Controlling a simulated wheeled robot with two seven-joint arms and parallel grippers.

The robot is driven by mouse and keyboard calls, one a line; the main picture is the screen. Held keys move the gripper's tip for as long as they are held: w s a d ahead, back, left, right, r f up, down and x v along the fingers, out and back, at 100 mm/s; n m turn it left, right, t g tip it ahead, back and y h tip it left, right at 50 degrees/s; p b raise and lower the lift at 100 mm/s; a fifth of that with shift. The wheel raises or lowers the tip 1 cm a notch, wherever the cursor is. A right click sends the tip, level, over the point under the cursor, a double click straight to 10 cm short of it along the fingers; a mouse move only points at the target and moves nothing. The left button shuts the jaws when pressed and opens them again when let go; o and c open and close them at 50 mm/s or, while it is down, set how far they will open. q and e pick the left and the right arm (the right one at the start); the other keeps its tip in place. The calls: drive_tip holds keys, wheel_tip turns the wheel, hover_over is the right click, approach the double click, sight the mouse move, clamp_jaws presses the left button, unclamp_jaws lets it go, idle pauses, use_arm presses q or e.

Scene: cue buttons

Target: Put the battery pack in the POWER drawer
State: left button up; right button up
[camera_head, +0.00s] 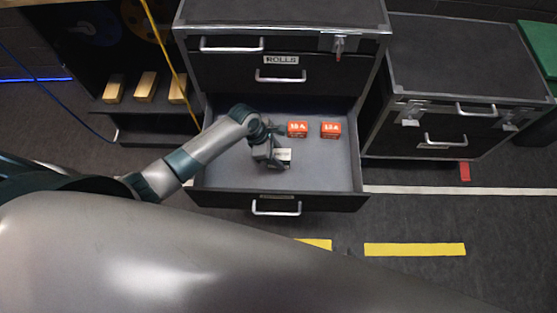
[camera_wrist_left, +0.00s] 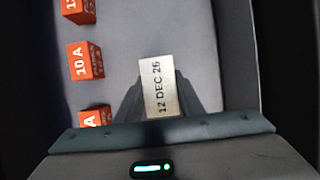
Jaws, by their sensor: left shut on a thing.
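My left gripper (camera_head: 272,154) reaches into an open lower drawer (camera_head: 335,178) of the black cabinet and is over its grey floor. It is shut on a pale block (camera_head: 284,155), which also shows between the dark fingers in the left wrist view (camera_wrist_left: 160,88). The block's label reads "12 DEC 26"; I cannot tell from this face whether it is the battery pack. The label (camera_head: 276,196) on the open drawer's front is too small to read. Whether the block touches the floor is unclear. My right gripper is not in view.
Orange boxes (camera_head: 297,129) (camera_head: 331,130) marked with amp values stand at the drawer's back; the left wrist view shows a third (camera_wrist_left: 95,116). A shut drawer labelled ROLLS (camera_head: 281,60) is above. A lower cabinet (camera_head: 455,75) stands right. The drawer's right side is clear.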

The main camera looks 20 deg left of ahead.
use_arm(q)
wheel_tip(320, 180, down, 4)
drive_tip(key=shift+r, duration=0.15)
use_arm(e)
drive_tip(key=shift+s+f, duration=0.35)
drive_tip(key=shift+s, duration=0.05)
drive_tip(key=shift+d, duration=0.35)
use_arm(q)
drive_tip(key=o, duration=1.2)
drive_tip(key=shift+f, duration=0.2)
use_arm(e)
drive_tip(key=shift+w, duration=0.25)
use_arm(q)
drive_tip(key=shift+r, duration=0.1)
use_arm(e)
drive_tip(key=shift+w+a+r, duration=0.15)
drive_tip(key=shift+w, duration=0.15)
